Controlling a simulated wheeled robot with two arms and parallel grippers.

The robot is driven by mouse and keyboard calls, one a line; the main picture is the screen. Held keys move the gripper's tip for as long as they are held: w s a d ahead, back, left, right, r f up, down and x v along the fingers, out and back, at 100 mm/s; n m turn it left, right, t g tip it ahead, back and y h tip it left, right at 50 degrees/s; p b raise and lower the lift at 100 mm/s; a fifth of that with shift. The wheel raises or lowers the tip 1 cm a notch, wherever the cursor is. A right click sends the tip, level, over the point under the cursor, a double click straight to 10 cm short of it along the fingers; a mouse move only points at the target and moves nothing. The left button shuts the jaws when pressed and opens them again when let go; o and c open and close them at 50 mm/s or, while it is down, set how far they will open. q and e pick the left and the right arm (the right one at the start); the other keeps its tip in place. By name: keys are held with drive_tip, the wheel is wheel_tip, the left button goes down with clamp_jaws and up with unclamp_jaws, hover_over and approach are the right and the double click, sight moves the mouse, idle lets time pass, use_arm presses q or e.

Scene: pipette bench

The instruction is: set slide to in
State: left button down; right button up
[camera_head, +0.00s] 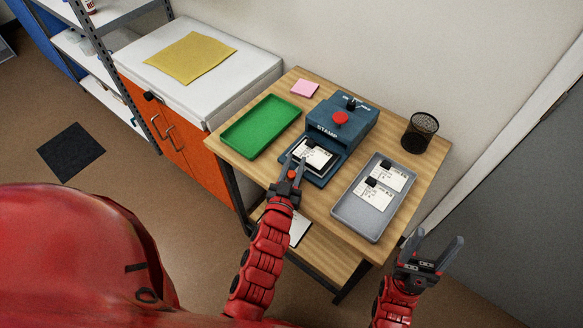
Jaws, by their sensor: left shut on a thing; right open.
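The blue stamp machine (349,116) stands at the back of the wooden table, with a red button on top and the word STAMP on its front. Its slide (318,181) sticks out of the front toward me, carrying a white card (316,157) with a black tab. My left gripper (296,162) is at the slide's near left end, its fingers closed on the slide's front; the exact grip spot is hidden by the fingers. My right gripper (432,251) is open and empty, off the table's near right corner.
A green tray (260,126) lies left of the machine. A grey tray (346,213) with two tabbed cards lies right of it. A black mesh cup (420,133) and a pink note pad (304,88) stand near the back. A white-topped orange cabinet (180,140) adjoins on the left.

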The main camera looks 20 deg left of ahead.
use_arm(q)
drive_tip(key=shift+w+d, duration=0.25)
drive_tip(key=shift+w, duration=0.35)
drive_tip(key=shift+w+d, duration=0.2)
drive_tip(key=shift+w, duration=0.4)
drive_tip(key=c, duration=0.6)
unclamp_jaws()
drive_tip(key=shift+s, duration=0.1)
